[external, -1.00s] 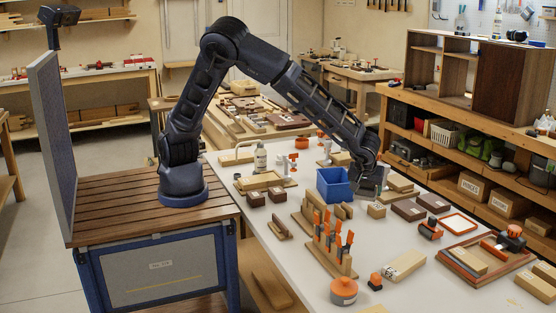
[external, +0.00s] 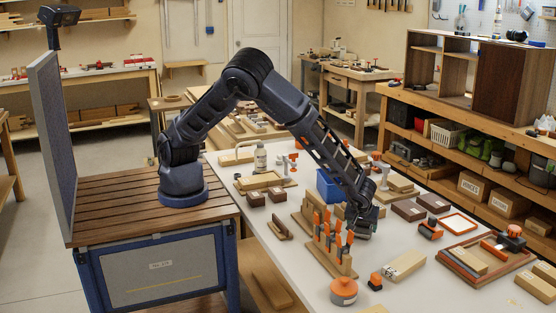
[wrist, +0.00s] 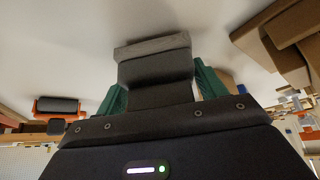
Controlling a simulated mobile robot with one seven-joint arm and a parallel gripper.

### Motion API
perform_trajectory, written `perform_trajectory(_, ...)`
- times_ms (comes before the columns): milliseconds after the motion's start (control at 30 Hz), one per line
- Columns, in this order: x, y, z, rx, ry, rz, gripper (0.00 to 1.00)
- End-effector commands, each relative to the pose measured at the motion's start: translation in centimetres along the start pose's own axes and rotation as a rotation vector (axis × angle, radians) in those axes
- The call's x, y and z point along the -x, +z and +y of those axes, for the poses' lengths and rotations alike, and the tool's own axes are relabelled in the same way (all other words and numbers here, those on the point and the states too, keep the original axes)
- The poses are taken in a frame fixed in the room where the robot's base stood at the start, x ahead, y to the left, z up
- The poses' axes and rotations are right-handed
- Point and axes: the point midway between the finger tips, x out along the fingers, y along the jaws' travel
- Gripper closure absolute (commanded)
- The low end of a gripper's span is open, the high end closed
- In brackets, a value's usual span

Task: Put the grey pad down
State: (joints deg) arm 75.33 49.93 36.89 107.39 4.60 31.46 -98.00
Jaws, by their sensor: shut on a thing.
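The grey pad (wrist: 152,47) is between the green-sided fingers of my gripper (wrist: 152,85) in the wrist view. My gripper is shut on it, and its light grey edge faces the white tabletop. In the external view my gripper (external: 361,228) points down over the middle of the white table (external: 397,236), just right of the wooden rack with orange-handled tools. The pad is small and dark there, and I cannot tell whether it touches the tabletop.
The wooden rack (external: 322,248) with orange-handled tools stands close left of my gripper. A blue bin (external: 328,187) is behind it. A light wood block (external: 404,267), a small orange-and-black item (external: 375,282) and an orange-lidded jar (external: 343,291) are in front. Brown boxes (external: 408,210) lie to the right.

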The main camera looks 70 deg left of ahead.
Motion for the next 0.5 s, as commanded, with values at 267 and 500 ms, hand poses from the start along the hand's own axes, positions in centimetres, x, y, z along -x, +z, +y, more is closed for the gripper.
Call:
perform_trajectory(267,-0.74,0.42,0.01,0.0,0.0,0.0,0.57)
perform_trajectory(500,-0.96,0.56,0.02,0.0,0.001,-0.001,0.22)
